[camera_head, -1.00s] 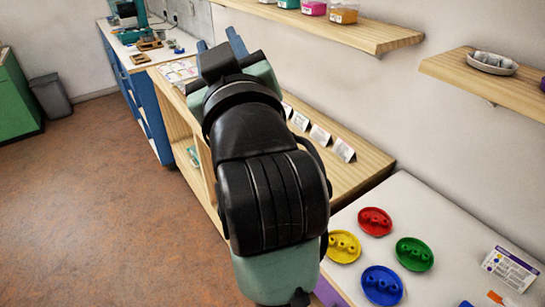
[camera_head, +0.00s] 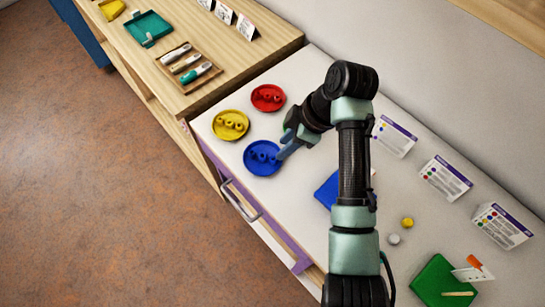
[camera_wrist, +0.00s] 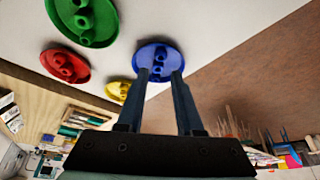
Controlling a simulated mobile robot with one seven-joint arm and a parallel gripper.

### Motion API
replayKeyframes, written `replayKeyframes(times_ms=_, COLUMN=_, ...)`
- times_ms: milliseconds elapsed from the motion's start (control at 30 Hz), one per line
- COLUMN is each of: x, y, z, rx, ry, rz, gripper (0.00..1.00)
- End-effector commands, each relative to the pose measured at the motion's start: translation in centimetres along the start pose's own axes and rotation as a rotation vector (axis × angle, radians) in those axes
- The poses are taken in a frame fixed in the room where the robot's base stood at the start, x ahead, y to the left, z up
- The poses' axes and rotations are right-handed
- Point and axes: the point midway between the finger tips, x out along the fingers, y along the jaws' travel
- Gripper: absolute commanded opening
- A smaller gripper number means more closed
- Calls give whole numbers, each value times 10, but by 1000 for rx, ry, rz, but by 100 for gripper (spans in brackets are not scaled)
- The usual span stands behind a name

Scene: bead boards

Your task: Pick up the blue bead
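Blue beads (camera_wrist: 161,52) sit in a row in a round blue dish (camera_wrist: 149,49) on the white table. In the head view the blue dish (camera_head: 254,169) lies near the table's front edge. My gripper (camera_head: 281,154) reaches in from the right, with its blue fingers over the dish's right side. In the wrist view the fingertips of my gripper (camera_wrist: 160,74) are apart, with the dish just beyond them. No bead is seen held. Whether the tips touch the dish, I cannot tell.
A yellow dish (camera_head: 228,135) and a red dish (camera_head: 267,91) stand close by. A green dish (camera_wrist: 102,8) shows in the wrist view. Printed cards (camera_head: 395,137) stand along the wall side. A green block (camera_head: 436,284) and loose yellow bead (camera_head: 407,222) lie right.

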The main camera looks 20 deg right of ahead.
Motion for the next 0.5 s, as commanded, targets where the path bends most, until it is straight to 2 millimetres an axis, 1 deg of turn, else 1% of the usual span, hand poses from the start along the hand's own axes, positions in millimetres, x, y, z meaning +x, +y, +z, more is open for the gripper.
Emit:
replayKeyframes(times_ms=33, x=6, y=-1, z=0, rx=1, ry=-1, rz=-3, gripper=35)
replayKeyframes(times_ms=167, x=13, y=0, z=0, rx=1, ry=-1, rz=0, gripper=35)
replayKeyframes(times_ms=267, x=22, y=-1, z=1, rx=2, ry=-2, rz=-2, gripper=35)
replayKeyframes(times_ms=400, x=44, y=-3, z=4, rx=3, ry=-2, rz=-3, gripper=35)
replayKeyframes(times_ms=500, x=57, y=-2, z=3, rx=2, ry=-1, rz=0, gripper=35)
